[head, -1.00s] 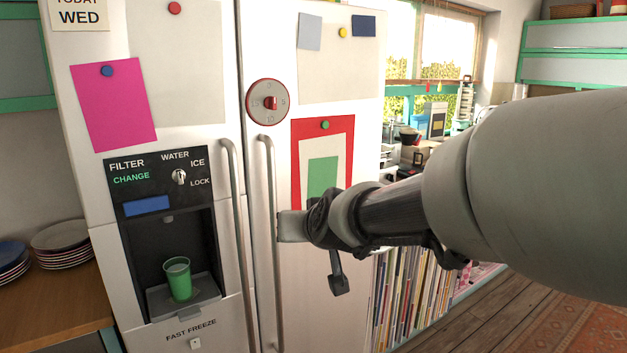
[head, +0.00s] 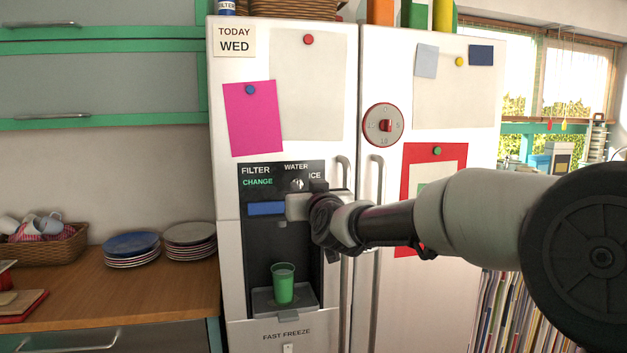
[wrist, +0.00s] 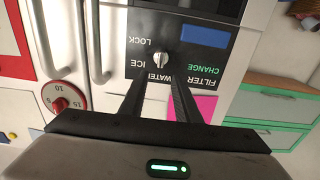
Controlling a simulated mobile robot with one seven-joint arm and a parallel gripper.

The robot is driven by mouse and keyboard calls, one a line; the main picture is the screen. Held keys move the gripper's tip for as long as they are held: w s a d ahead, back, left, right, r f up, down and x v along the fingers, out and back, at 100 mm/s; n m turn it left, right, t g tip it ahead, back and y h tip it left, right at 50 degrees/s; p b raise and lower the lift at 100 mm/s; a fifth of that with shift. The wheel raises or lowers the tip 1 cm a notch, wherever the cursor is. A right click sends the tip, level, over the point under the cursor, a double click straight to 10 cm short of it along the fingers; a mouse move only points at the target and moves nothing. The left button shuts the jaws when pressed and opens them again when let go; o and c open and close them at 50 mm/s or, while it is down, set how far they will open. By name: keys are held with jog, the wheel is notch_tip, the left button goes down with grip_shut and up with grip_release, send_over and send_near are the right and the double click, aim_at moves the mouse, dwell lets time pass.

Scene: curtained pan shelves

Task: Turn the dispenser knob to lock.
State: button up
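The dispenser knob (head: 297,184) is a small silver knob on the black panel (head: 258,171) of the white fridge. WATER shows above it and ICE to its right; my gripper hides LOCK in the head view. In the wrist view the knob (wrist: 160,61) appears upside down with WATER, ICE and LOCK around it. I cannot tell exactly which label it points to. My gripper (head: 300,206) is in front of the panel, close to the knob. In the wrist view its two fingers (wrist: 158,88) are apart and empty, with the knob just beyond and between their tips.
A green cup (head: 282,285) stands in the dispenser recess below. Vertical door handles (head: 375,210) and a red round timer (head: 384,125) are to the right. Stacked plates (head: 132,248) sit on the wooden counter (head: 150,295) at left.

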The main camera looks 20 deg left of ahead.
aim_at(299, 181)
jog(key=p+x, duration=0.1)
jog(key=x, duration=0.6)
jog(key=shift+w+a, duration=0.1)
jog(key=shift+w, duration=0.2)
jog(key=c, duration=0.7)
jog(key=shift+c, duration=0.2)
